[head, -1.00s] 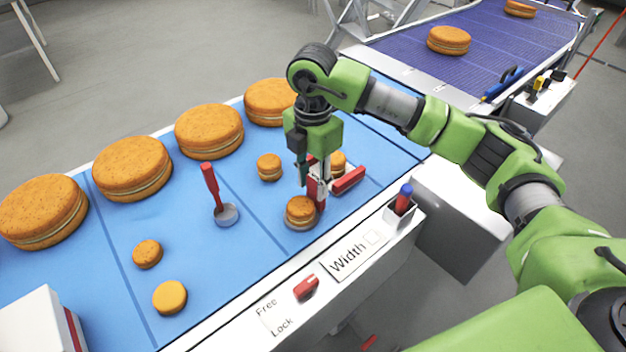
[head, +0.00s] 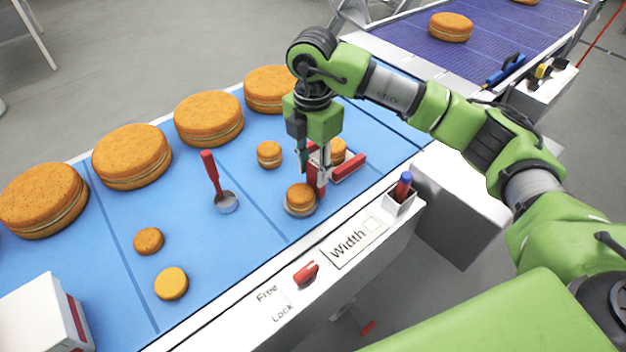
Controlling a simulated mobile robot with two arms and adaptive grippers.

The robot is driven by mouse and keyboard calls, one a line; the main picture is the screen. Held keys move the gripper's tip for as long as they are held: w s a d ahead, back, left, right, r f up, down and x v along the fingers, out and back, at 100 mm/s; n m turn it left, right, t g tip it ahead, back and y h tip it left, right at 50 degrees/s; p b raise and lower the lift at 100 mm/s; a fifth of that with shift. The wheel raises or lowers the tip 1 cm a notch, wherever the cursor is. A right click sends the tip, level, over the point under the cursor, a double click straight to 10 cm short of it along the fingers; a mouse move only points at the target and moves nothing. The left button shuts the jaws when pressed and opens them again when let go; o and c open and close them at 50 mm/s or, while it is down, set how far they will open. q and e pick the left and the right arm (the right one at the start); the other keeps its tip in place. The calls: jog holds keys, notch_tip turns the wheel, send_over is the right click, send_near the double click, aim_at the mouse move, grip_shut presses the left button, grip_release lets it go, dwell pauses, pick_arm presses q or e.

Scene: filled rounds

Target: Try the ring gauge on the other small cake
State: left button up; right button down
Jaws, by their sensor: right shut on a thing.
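My right gripper (head: 316,180) points down over the blue belt and is shut on the upright red handle of the ring gauge (head: 300,213). The gauge's grey ring shows at the base of a small cake (head: 301,196); I cannot tell whether it is fully around it or under it. Other small cakes stand on the belt: one behind the gripper to the left (head: 269,154), one partly hidden by the gripper (head: 338,150), and two at front left (head: 148,241) (head: 171,283). My left gripper is not in view.
A second red-handled tool (head: 225,203) with a grey round end stands left of the gripper. A red bar (head: 349,167) lies to its right. Several large cakes (head: 208,119) line the back edge. A white box (head: 40,318) is at front left. A Free/Lock switch (head: 306,273) sits in front.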

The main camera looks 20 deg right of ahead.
jog(key=shift+r+p, duration=2.85)
jog(key=shift+r, duration=1.95)
